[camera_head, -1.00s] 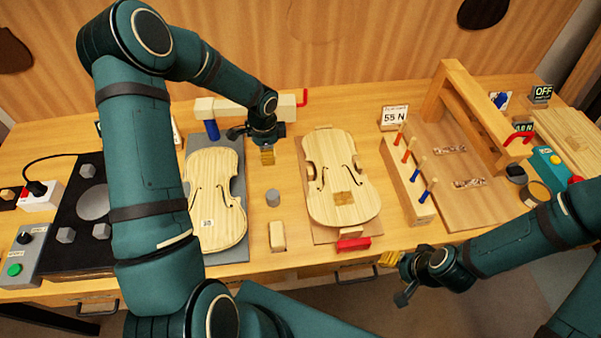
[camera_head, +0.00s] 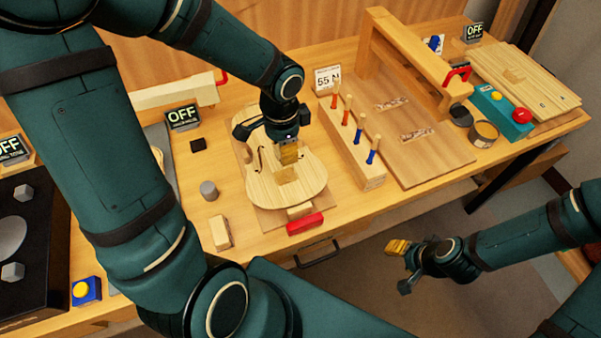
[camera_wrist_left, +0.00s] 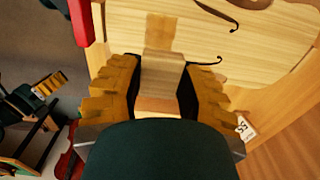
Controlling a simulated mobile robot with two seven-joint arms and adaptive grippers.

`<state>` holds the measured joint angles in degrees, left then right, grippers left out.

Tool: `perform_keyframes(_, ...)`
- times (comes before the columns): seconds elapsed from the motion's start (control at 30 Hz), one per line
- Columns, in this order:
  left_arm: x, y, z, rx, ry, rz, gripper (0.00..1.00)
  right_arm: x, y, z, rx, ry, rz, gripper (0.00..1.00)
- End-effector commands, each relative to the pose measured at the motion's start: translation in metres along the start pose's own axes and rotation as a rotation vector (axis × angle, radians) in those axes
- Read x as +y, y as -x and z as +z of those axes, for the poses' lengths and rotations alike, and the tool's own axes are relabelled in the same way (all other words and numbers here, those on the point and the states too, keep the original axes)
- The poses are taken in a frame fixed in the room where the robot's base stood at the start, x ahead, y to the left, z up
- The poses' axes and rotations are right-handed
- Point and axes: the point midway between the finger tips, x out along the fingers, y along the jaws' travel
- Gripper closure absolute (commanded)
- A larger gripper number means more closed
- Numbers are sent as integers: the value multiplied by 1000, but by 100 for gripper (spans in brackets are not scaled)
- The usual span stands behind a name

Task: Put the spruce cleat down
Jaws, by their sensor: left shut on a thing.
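My left gripper (camera_head: 288,154) is over the lower part of the pale violin plate (camera_head: 306,192), pointing down. In the left wrist view its yellow-padded fingers (camera_wrist_left: 160,88) are shut on a small pale wood piece, the spruce cleat (camera_wrist_left: 160,76). The fingers largely hide the cleat in the head view. A darker tan patch (camera_head: 287,175) lies on the plate just in front of the fingers; it also shows in the wrist view (camera_wrist_left: 164,32). I cannot tell whether the cleat touches the plate. My right gripper (camera_head: 402,256) hangs empty-looking off the bench front, its opening unclear.
A red clamp handle (camera_head: 305,223) is at the plate's front edge. A rack of red and blue handled tools (camera_head: 368,177) stands to the right. A grey cylinder (camera_head: 209,190) and a pale block (camera_head: 221,233) stand to the left. A wooden gantry (camera_head: 405,62) is farther right.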

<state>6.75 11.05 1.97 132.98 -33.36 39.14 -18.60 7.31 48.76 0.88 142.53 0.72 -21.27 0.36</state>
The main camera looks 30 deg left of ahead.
Motion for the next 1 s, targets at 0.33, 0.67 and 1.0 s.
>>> perform_keyframes(0.33, 1, -55, 1, -3, 1, 2, 76, 5, -15, 8, -16, 5, -2, 52)
perform_keyframes(0.67, 1, -89, 1, -3, 0, 3, 76, 9, -24, 12, -25, 8, -3, 52)
perform_keyframes(1.0, 0, -95, 0, 0, 1, 0, 76, 9, -25, 13, -27, 8, -3, 52)
